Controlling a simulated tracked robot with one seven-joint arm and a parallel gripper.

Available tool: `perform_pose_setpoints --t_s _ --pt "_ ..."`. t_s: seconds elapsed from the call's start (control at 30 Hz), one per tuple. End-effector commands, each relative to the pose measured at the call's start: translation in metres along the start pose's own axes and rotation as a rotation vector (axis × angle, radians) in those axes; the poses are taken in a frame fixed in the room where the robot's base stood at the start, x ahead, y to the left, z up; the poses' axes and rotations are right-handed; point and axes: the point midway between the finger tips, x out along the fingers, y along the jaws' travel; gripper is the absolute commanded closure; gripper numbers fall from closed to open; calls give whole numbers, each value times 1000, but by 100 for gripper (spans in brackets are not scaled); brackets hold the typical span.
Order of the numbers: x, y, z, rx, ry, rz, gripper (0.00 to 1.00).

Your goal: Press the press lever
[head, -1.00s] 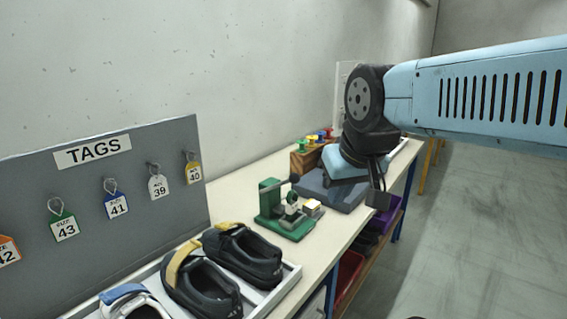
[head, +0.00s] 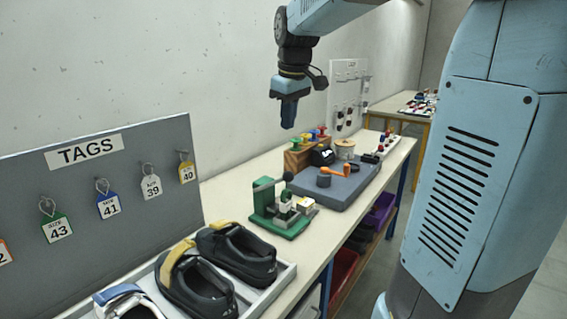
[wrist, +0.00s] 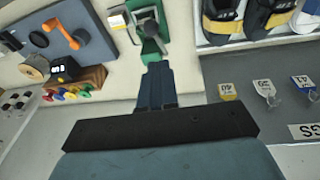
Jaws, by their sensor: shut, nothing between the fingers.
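The press (head: 262,198) is a small green device with a green base, standing on the bench between the shoe tray and the grey mat. Its lever ends in a dark knob (head: 287,176) that sticks up beside the green upright. My gripper (head: 288,122) hangs pointing down, above and apart from the lever in the head view. Its fingers are shut and empty. In the wrist view the shut fingers (wrist: 156,66) point toward the green press (wrist: 150,46), whose dark lever knob (wrist: 150,29) shows just beyond the fingertips.
A shoe tray (head: 283,277) with dark shoes stands in front of the press. Behind it lies a grey mat (head: 350,190) with an orange-handled tool (head: 334,172). A wooden block (head: 296,159) with coloured pins stands near the wall. A TAGS board (head: 100,200) rises at left.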

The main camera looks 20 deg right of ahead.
Motion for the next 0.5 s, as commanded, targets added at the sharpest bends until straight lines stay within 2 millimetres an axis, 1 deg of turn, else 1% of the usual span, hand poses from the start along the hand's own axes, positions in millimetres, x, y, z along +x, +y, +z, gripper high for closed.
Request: perform_pose_setpoints --t_s 0.03,0.2,0.5 --pt "3 4 -7 -16 -7 -6 100" --pt "6 10 -18 -49 -19 -15 100" --pt "6 11 -19 -52 -20 -16 100"
